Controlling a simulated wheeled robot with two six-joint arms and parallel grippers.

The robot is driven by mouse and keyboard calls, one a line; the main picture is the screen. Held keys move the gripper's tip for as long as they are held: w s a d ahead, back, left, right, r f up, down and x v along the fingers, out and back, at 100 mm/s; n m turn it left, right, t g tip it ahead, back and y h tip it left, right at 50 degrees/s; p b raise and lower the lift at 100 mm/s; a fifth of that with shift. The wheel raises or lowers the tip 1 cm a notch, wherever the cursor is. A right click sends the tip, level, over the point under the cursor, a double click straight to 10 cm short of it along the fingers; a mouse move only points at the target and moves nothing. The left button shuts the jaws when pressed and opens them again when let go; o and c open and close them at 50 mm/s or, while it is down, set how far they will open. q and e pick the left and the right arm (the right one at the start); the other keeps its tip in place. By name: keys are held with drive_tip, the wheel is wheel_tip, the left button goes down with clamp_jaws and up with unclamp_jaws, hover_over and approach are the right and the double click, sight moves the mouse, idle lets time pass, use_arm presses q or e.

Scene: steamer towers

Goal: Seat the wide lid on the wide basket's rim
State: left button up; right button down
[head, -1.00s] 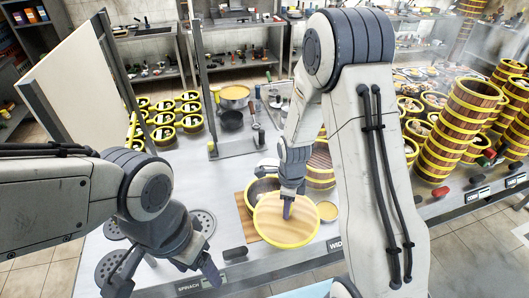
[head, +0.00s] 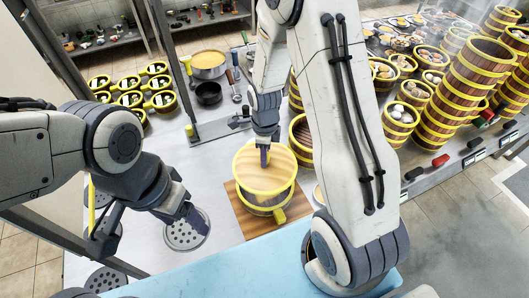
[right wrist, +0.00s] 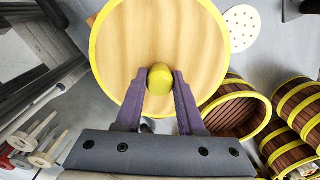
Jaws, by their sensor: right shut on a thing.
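The wide lid (head: 252,172), a pale wooden disc with a yellow rim, lies level over the wide basket (head: 256,201) in the head view. The basket stands on a brown wooden board (head: 238,215), and a yellow handle (head: 280,215) sticks out at its front. The lid looks centred, but I cannot tell whether it touches the rim all round. My right gripper (head: 264,158) is shut on the lid's yellow knob (right wrist: 160,77), seen between its fingers in the right wrist view. There the lid (right wrist: 125,50) hides the basket. My left gripper (head: 148,232) is open and empty at the left.
An open wooden basket (head: 299,135) stands close behind the board to the right. Round perforated plates (head: 185,232) lie to the left. A dark pot (head: 208,93) and small yellow-rimmed baskets (head: 130,98) are farther back. Basket towers (head: 460,85) stand at the far right.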

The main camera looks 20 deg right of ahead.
sight(265, 173)
wheel_tip(265, 173, down, 3)
drive_tip(key=shift+s+r+b, duration=0.1)
drive_tip(key=shift+b, duration=1.05)
drive_tip(key=shift+f+b, duration=0.75)
drive_tip(key=shift+f, duration=0.35)
drive_tip(key=shift+f, duration=0.1)
drive_tip(key=shift+f+b, duration=1.25)
drive_tip(key=shift+f, duration=0.3)
drive_tip(key=shift+f+b, duration=0.5)
drive_tip(key=shift+f, duration=0.2)
drive_tip(key=shift+c, duration=2.2)
unclamp_jaws()
